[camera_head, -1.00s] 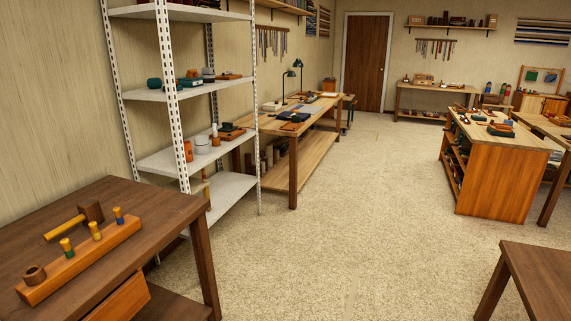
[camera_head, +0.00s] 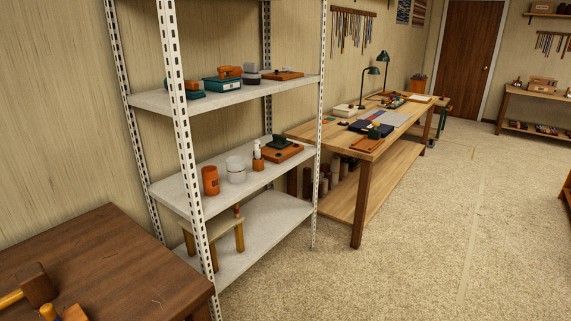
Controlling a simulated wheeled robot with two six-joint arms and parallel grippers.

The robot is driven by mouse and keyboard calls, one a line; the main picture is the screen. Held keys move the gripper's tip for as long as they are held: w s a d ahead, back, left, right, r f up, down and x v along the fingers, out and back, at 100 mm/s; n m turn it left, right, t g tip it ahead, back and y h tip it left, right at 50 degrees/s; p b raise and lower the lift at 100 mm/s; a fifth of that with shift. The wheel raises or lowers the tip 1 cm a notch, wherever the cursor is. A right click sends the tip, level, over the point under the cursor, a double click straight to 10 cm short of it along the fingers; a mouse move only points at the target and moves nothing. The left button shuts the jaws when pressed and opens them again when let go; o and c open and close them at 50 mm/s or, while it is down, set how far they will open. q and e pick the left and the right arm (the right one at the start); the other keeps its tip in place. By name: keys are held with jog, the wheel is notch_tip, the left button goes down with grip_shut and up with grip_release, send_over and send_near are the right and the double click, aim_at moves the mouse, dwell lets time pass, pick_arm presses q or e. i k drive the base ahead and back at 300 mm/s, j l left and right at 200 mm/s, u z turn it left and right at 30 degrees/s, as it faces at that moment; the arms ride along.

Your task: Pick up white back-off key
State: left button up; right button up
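I cannot make out a white back-off key for certain. A small white upright piece (camera_head: 256,149) stands on an orange base on the middle shelf of the metal rack, but it is too small to identify. Beside it are a white cylindrical container (camera_head: 236,170) and an orange cup (camera_head: 211,181) with dark marks. A green item on a wooden board (camera_head: 283,151) lies to the right. Neither of my grippers is in view.
The white metal shelf rack (camera_head: 225,193) stands against the left wall. A dark wooden table (camera_head: 110,265) with a mallet (camera_head: 35,286) is at the lower left. A long workbench (camera_head: 365,150) with lamps stands beyond the rack. The carpet floor (camera_head: 430,240) on the right is clear.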

aim_at(257, 144)
jog(key=i+l+u, duration=0.15)
jog(key=i, duration=0.25)
jog(key=i+l+u, duration=0.1)
jog(key=i+l, duration=0.25)
